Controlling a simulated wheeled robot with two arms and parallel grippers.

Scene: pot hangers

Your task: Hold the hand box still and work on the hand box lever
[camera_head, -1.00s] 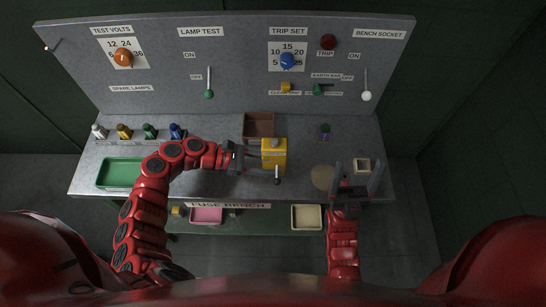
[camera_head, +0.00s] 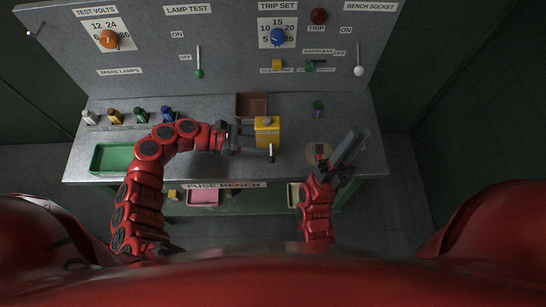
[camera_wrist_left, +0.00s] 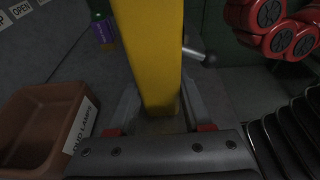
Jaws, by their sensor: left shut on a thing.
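The yellow hand box (camera_head: 267,129) stands on the bench, right of centre. It also shows as a tall yellow block (camera_wrist_left: 154,50) in the left wrist view. My left gripper (camera_head: 254,141) is shut on it, with a finger on either side. Its lever, a grey rod with a rounded end (camera_head: 271,156), sticks out at the box's front; the lever's end also shows in the left wrist view (camera_wrist_left: 208,58). My right gripper (camera_head: 359,146) is to the right of the box, empty and apart from the lever. Its two fingers look separate, seen at a slant.
A brown bin (camera_head: 252,105) stands behind the box and a green tray (camera_head: 113,158) at the bench's left. A small purple and green piece (camera_head: 318,108) stands to the right. The switch panel (camera_head: 230,52) rises behind; the front right bench surface is partly covered by my right arm.

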